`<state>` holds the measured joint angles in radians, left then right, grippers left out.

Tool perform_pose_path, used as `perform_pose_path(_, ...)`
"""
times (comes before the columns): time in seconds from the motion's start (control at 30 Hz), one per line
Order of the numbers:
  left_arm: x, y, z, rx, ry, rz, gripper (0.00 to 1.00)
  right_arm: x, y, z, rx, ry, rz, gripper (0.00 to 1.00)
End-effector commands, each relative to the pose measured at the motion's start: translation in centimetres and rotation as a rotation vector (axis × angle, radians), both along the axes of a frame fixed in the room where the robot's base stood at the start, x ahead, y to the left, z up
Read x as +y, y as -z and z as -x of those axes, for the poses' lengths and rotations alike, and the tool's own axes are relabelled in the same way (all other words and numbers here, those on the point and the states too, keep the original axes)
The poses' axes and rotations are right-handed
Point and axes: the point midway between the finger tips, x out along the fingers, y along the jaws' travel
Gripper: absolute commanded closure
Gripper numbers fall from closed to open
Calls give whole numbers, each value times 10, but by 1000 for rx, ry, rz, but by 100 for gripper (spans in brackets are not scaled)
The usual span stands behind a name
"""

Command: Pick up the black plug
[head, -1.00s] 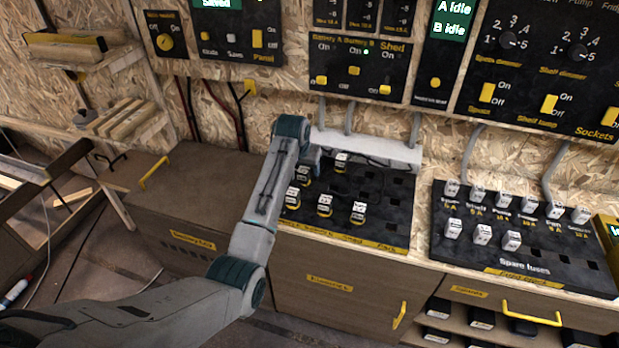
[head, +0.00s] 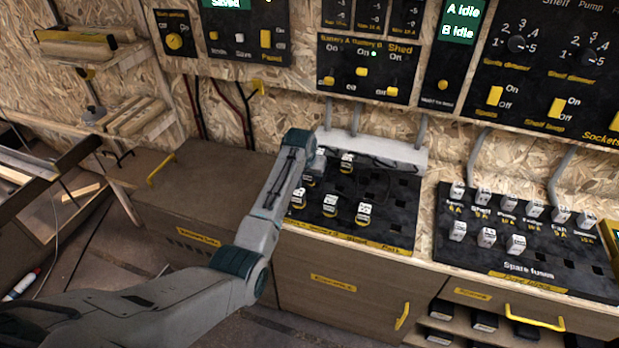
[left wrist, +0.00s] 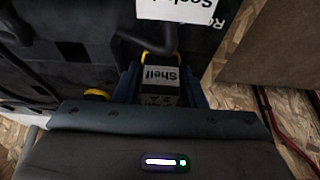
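Several black plugs with white labels stand on the dark sloping panel (head: 388,228) in the head view. One black plug (left wrist: 160,90), labelled "Shelf", shows in the left wrist view between the two blue-grey fingers of my left gripper (left wrist: 160,98). The fingers lie close along both of its sides; I cannot tell whether they press on it. In the head view my left gripper (head: 315,165) is down at the panel's back left, and its fingertips are largely hidden. My right gripper is in neither view.
Other plugs stand close by, one at the back (head: 347,162) and one at the front (head: 362,212). A pale conduit box (head: 375,150) runs behind the panel. A spare fuses board (head: 520,262) is at the right. The worktop at the left (head: 215,180) is clear.

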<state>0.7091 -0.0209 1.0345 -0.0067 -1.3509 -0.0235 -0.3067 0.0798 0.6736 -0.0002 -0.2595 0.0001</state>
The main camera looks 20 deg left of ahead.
Motion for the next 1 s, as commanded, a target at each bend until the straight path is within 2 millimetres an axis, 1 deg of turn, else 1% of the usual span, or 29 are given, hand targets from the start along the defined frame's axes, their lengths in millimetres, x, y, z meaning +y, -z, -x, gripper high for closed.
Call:
perform_pose_path(0.03, 0, 0, 0, 0, 0, 0, 76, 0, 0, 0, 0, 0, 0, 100)
perform_pose_path(0.1, 0, 0, 0, 0, 0, 0, 87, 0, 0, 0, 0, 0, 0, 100)
perform_pose_path(0.33, 0, -1, 0, -1, 0, 0, 87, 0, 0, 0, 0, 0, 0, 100)
perform_pose_path(0.43, 0, -8, -1, -3, 0, 0, 87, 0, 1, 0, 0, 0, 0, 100)
perform_pose_path(0.53, 0, -25, -1, -5, 0, 0, 87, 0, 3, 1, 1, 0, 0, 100)
perform_pose_path(0.8, 0, -78, -1, -4, 0, 0, 87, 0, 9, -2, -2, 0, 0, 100)
perform_pose_path(0.9, 0, -91, 0, -2, 5, 0, 87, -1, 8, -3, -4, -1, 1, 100)
perform_pose_path(1.0, -2, -100, 5, 0, 39, 0, 87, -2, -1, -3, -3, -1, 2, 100)
